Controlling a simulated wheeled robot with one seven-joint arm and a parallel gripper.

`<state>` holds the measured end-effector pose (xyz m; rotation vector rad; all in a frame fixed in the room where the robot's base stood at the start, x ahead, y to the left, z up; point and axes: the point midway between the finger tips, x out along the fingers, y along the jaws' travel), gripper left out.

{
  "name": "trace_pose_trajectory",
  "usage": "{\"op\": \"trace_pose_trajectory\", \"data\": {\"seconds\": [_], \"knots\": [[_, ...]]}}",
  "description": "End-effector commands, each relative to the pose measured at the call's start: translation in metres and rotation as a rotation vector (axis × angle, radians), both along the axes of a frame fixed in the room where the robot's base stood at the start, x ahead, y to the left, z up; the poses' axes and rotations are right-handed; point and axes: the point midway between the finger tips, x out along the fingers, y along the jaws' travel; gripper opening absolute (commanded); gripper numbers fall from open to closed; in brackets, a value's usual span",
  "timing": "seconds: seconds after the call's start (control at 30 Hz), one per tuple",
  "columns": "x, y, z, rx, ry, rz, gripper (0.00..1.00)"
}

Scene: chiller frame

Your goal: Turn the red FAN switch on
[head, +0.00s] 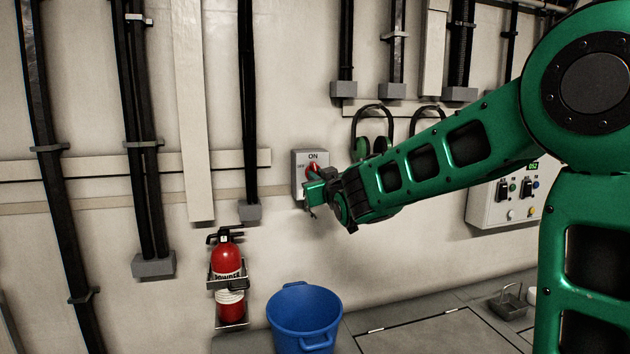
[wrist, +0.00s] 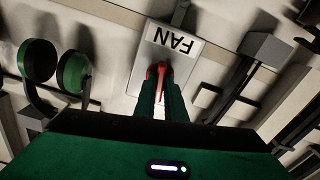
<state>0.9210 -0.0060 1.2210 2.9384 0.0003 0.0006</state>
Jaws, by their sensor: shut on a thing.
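The FAN switch is a grey box (head: 298,159) on the wall, marked ON at the top and OFF at the left, with a red handle (head: 312,168). My gripper (head: 313,190) is at the box and partly covers its lower right. In the wrist view the FAN label (wrist: 174,42) shows upside down on the box. There the red handle (wrist: 161,82) lies between the two fingers of my gripper (wrist: 160,98), which are shut on it. The fingers hide part of the handle, so I cannot tell its exact angle.
Ear defenders (head: 374,147) hang right of the switch. A red fire extinguisher (head: 227,260) is mounted below left, and a blue bucket (head: 304,312) stands below. A control panel (head: 505,200) is at the right, partly behind my arm. Vertical pipes line the wall.

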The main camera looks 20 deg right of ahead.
Motion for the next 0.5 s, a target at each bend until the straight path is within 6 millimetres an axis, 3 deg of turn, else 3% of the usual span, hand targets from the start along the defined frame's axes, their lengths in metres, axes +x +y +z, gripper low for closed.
{"op": "trace_pose_trajectory", "data": {"seconds": [0.5], "knots": [[-0.0007,0.0001,-0.0064,0.208,0.013,-0.002,0.00]]}}
